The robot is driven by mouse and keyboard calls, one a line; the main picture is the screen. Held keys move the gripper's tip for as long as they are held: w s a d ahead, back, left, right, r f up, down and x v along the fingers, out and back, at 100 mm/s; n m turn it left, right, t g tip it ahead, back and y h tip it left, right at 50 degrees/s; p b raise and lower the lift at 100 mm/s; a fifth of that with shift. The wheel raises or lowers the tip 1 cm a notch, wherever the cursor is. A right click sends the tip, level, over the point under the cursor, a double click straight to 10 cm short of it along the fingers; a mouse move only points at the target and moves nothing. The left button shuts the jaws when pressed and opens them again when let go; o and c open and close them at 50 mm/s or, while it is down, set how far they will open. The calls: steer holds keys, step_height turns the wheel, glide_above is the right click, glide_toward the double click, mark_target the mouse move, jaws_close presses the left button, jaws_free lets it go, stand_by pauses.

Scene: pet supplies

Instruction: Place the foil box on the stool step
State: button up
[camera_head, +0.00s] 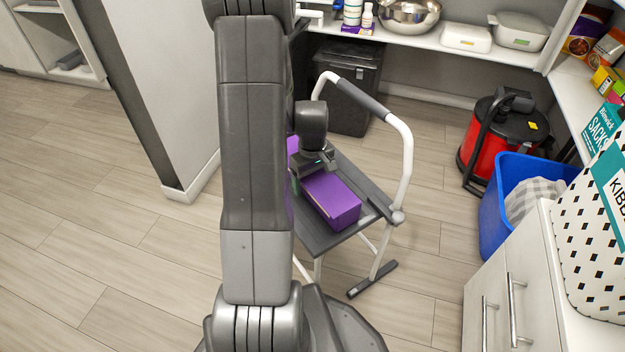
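The foil box (333,198) is a long purple box. It lies lengthwise over the dark grey step of the stool (356,178), and its near end is close to the step's front edge. I cannot tell whether it rests fully on the step. My gripper (319,168) is at the middle of the box, directly over it and seemingly touching it. The fingertips are hidden, so I cannot see whether they grip the box. My arm hides part of the box's left side and the stool's left side.
The stool's white handrail (406,150) arches behind and to the right of the box. A dark bin (347,85) stands behind the stool. A red and black vacuum (492,135), a blue tub (495,205) and white drawers (520,290) are to the right. The floor at left is clear.

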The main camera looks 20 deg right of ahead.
steer(key=shift+f, duration=0.3)
steer(key=o, duration=1.1)
steer(key=shift+r, duration=0.1)
steer(key=shift+o, duration=0.2)
step_height(320, 180, up, 12)
steer(key=p, duration=0.4)
steer(key=shift+r, duration=0.2)
